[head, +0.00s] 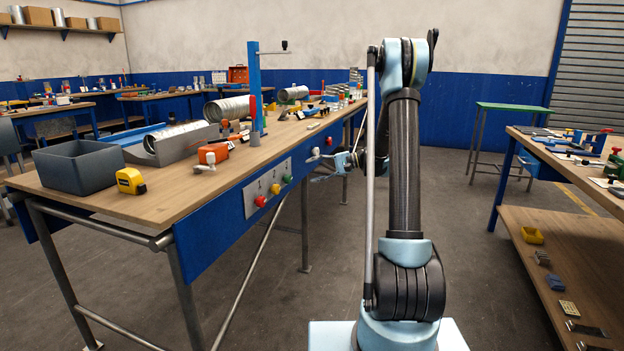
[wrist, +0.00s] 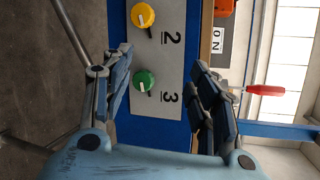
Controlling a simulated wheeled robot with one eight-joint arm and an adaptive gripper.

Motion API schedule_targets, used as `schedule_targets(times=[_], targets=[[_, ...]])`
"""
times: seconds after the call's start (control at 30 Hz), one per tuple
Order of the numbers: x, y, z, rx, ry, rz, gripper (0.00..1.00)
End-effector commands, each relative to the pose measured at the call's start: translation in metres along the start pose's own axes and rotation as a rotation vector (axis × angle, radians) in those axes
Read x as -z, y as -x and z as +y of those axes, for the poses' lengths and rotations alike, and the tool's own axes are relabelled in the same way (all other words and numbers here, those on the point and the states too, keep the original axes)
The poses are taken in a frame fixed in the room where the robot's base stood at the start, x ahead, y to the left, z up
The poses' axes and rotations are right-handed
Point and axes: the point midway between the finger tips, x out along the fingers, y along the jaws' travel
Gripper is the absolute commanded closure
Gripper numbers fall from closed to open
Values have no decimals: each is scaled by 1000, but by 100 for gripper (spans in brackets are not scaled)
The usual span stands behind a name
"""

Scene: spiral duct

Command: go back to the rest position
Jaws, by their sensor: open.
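My gripper (head: 320,166) is at the end of my bent arm, in front of the workbench's blue front side. It is open and empty, with its fingers pointing toward the bench. In the wrist view its two fingers (wrist: 162,58) stand apart on either side of a grey panel (wrist: 173,70). A green knob (wrist: 145,80) marked 3 and a yellow knob (wrist: 143,15) marked 2 show between and beyond the fingers, clear of them. In the head view the panel also carries a red knob (head: 261,201).
The wooden workbench (head: 150,206) on the left holds a grey bin (head: 80,167), a yellow tape measure (head: 130,181), an orange device (head: 212,153) and metal ducts. A second bench (head: 590,170) with a lower shelf stands at right. The floor (head: 470,215) between them is largely clear.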

Motion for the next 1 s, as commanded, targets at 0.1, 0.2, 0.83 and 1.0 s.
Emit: schedule_targets(times=[0.1,0.2,0.83,1.0], targets=[[-26,3,-4,-65,14,26,46],[-45,6,-5,-119,27,49,46],[-176,38,28,-469,125,174,46],[-211,51,46,-566,157,202,46]])
